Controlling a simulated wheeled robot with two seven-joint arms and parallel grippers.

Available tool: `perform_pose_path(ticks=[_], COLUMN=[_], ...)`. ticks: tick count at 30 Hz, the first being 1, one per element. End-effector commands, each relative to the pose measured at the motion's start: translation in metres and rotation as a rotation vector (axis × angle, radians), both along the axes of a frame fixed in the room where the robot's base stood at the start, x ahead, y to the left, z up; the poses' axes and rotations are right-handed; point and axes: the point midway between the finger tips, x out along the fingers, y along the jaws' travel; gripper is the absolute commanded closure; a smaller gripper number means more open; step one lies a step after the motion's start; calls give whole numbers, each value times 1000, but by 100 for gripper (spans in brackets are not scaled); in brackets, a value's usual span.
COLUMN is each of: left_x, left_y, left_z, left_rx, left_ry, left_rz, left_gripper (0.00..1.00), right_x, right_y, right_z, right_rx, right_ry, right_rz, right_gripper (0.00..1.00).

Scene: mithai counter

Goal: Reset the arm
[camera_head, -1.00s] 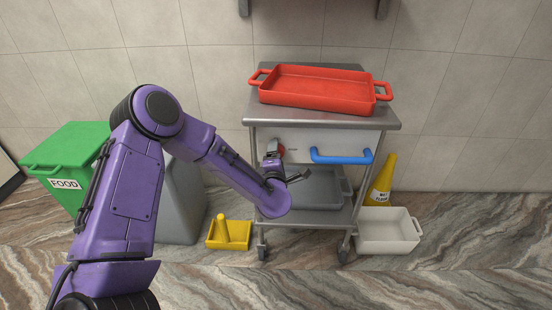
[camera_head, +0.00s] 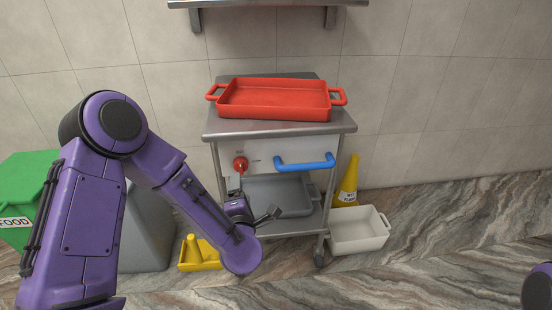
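My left arm is purple and comes in from the left, bent down in front of the steel cart. My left gripper (camera_head: 254,200) is below and in front of the cart's white drawer. Its two dark fingers look spread apart, with nothing between them. A red knob (camera_head: 240,163) on the drawer front stands just above the gripper, apart from it. My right gripper is not in view; only a dark and purple piece of my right arm shows at the lower right edge.
A red tray (camera_head: 275,99) sits on the cart top (camera_head: 212,125). The drawer has a blue handle (camera_head: 305,163). A grey tray (camera_head: 290,195) lies on the lower shelf. A green bin (camera_head: 28,170), yellow caddy (camera_head: 199,255), yellow cone (camera_head: 347,180) and white tub (camera_head: 357,230) stand around.

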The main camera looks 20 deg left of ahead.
Motion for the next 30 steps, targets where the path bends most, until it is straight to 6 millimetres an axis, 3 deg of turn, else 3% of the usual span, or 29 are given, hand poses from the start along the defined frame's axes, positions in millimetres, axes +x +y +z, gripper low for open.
perform_pose_path(ticks=[6, 8, 9, 12, 15, 18, 21, 26, 27, 28, 30], left_x=[3, 2, -8, -55, -111, -165, -215, -292, -302, -297, -296], left_y=[-7, -17, -26, -39, -40, -36, -28, -14, -15, -15, -15], left_z=[-6, -23, -49, -127, -184, -223, -248, -276, -267, -247, -223], left_rx=[81, 197, 311, 544, 686, 772, 822, 867, 861, 861, 860], left_ry=[81, 228, 380, 742, 1011, 1213, 1374, 1569, 1588, 1578, 1575], left_rz=[-50, -135, -225, -448, -633, -781, -892, -1015, -1031, -1021, -1019], left_gripper=[25, 25, 25, 25, 25, 25, 25, 25, 25, 25, 25], right_x=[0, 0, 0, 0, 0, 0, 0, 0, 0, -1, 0], right_y=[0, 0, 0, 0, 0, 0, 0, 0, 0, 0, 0], right_z=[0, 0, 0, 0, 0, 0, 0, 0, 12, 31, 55], right_rx=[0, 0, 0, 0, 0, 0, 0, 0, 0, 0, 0], right_ry=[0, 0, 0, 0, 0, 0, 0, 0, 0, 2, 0], right_rz=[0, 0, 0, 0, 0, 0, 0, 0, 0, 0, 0], right_gripper=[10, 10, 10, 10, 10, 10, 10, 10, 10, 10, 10])
